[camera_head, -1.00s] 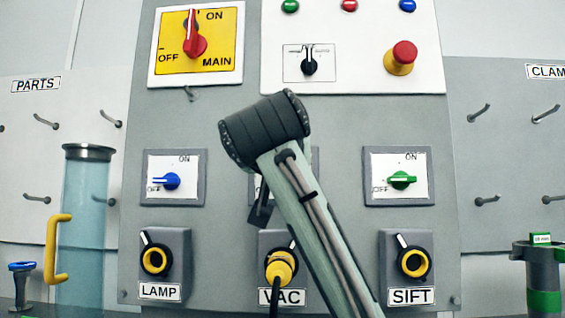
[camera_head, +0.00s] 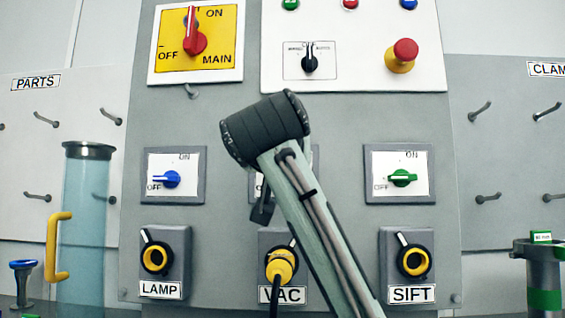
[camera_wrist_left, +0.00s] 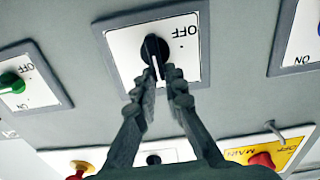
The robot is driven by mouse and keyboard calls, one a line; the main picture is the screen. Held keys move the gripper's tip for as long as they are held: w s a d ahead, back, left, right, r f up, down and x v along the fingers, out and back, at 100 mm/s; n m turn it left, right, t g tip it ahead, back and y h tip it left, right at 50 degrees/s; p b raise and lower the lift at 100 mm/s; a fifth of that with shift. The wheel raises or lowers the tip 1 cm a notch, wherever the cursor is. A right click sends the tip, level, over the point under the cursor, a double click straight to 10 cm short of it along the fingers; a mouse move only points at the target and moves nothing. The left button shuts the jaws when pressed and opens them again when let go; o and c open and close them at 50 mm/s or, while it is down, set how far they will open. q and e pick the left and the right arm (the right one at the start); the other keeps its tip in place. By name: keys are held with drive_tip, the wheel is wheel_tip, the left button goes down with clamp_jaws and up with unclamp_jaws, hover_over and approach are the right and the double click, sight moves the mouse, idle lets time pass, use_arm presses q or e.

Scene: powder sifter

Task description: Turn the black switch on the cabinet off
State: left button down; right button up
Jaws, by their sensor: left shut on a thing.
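The black switch (camera_wrist_left: 154,46) sits on a white plate marked OFF in the left wrist view, which shows the cabinet upside down. Its handle with a white line stands nearly upright in that picture, not turned toward the OFF mark. My left gripper (camera_wrist_left: 162,80) is shut on the handle, with a finger on each side. In the head view my arm hides the black switch; only slivers of its plate (camera_head: 258,187) show beside the arm, above the VAC label (camera_head: 282,295). My right gripper is not in view.
A blue switch (camera_head: 172,179) is left of my arm and a green switch (camera_head: 402,178) right of it. Above are the red main switch (camera_head: 194,42) and a red push button (camera_head: 402,55). A yellow plug (camera_head: 281,268) with a cable sits below.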

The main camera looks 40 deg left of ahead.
use_arm(q)
drive_tip(key=shift+f, duration=0.1)
drive_tip(key=n, duration=0.3)
drive_tip(key=a+n, duration=0.1)
drive_tip(key=n, duration=0.2)
drive_tip(key=s+f+n+p, duration=0.1)
drive_tip(key=n, duration=0.2)
drive_tip(key=shift+a+f+n, duration=0.1)
drive_tip(key=shift+a+n, duration=0.2)
drive_tip(key=n, duration=0.2)
drive_tip(key=f+n, duration=0.1)
drive_tip(key=n, duration=0.1)
drive_tip(key=shift+s+a, duration=0.1)
drive_tip(key=shift+a, duration=0.1)
drive_tip(key=n, duration=0.3)
drive_tip(key=shift+f, duration=0.25)
drive_tip(key=shift+n, duration=0.5)
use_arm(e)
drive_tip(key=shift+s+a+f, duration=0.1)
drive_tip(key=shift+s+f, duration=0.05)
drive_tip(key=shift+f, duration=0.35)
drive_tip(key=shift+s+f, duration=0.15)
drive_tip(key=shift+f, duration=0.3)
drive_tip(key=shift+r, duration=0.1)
